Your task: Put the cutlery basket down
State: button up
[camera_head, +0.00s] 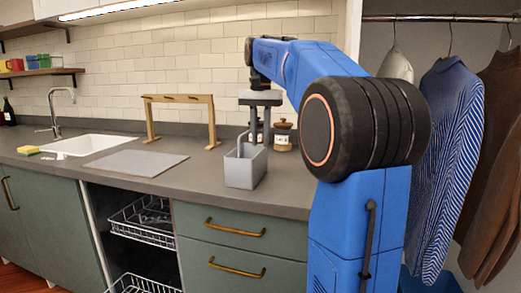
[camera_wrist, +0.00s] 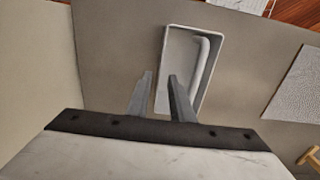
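The grey cutlery basket (camera_head: 240,172) stands upright on the grey counter (camera_head: 205,192), near its front edge, and has a raised handle. In the wrist view the basket (camera_wrist: 179,52) is seen from above, with its handle (camera_wrist: 202,62) along the right side of the opening. No cutlery is visible in it. My gripper (camera_head: 260,138) points down at the basket's back right side. In the wrist view my gripper (camera_wrist: 160,76) has its fingers apart, one outside the basket's left side and one over its opening. The gap between them shows no grip on the handle.
A jar (camera_head: 283,136) stands behind the basket at right. An open dishwasher bay with wire racks (camera_head: 143,218) is below. Clothes (camera_head: 447,150) hang at right.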

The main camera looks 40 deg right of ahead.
notch_tip(320, 180, up, 7)
dwell(0.3)
jog(key=s+a+f, duration=0.1)
jog(key=s+a+f+n, duration=0.1)
jog(key=s+a+f, duration=0.1)
jog(key=s+a+f+n+t, duration=0.1)
jog(key=a, duration=0.1)
jog(key=shift+s+a+f, duration=0.2)
jog(key=shift+a, duration=0.05)
jog(key=s+a+f+n+t, duration=0.1)
jog(key=s+a+f+n, duration=0.1)
jog(key=s+a+f, duration=0.2)
jog(key=s+a+f+n+t, duration=0.1)
jog(key=s+a+f+n, duration=0.2)
jog(key=s+f, duration=0.7)
jog(key=s+a+f+n+t, duration=0.1)
jog(key=s+a+f+n, duration=0.2)
jog(key=f, duration=1.4)
jog(key=s+a, duration=0.3)
jog(key=s, duration=0.2)
jog(key=shift+f+t, duration=0.3)
jog(key=shift+t, duration=0.1)
jog(key=shift+s, duration=0.1)
jog(key=shift+c, duration=0.7)
